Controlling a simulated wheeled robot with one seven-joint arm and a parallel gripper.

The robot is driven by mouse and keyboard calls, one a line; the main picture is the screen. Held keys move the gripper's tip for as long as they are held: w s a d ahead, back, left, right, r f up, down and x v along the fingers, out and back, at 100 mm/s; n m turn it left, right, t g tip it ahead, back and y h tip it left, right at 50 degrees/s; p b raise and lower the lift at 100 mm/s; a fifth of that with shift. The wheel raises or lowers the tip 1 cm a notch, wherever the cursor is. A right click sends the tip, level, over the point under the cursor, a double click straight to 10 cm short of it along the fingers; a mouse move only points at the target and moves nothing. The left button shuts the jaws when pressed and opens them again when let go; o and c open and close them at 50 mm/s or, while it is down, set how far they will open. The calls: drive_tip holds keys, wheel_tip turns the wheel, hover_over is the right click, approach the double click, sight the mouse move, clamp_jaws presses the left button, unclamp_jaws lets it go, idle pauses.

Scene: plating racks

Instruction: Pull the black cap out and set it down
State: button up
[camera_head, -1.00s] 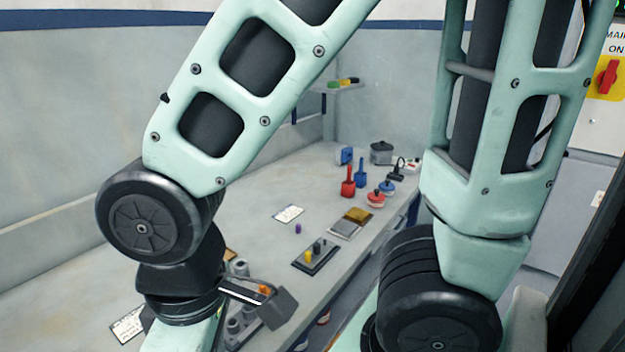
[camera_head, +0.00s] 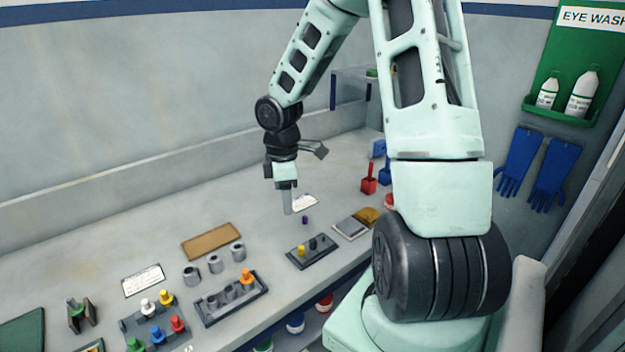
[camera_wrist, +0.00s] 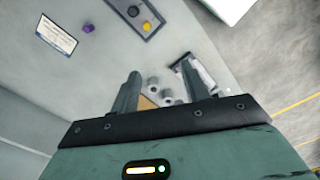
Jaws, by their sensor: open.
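A dark rack (camera_head: 325,254) stands on the bench and holds a yellow cap (camera_head: 302,250) and dark pieces beside it. One of these looks like the black cap (camera_head: 313,244), but it is small in the head view. In the wrist view the black cap (camera_wrist: 133,11) sits in the rack near the top edge, next to the yellow cap (camera_wrist: 146,28). My gripper (camera_head: 288,211) points down above the bench, left of and behind the rack. Its two fingers (camera_wrist: 160,76) are apart with nothing between them.
A small purple piece (camera_head: 305,220) and a white label card (camera_head: 305,202) lie near my gripper. Grey cylinders (camera_head: 215,264), a rack with an orange cap (camera_head: 246,276) and a tray of coloured caps (camera_head: 177,324) stand left. A grey-and-gold block (camera_head: 350,228) is right of the dark rack.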

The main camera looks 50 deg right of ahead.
hover_over(312, 240)
drive_tip(key=f, duration=0.1)
wheel_tip(312, 240, down, 17)
drive_tip(key=shift+d+f, duration=0.1)
drive_tip(key=shift+f, duration=0.05)
idle(0.3)
clamp_jaws()
drive_tip(key=c, duration=0.8)
unclamp_jaws()
clamp_jaws()
drive_tip(key=shift+r, duration=0.2)
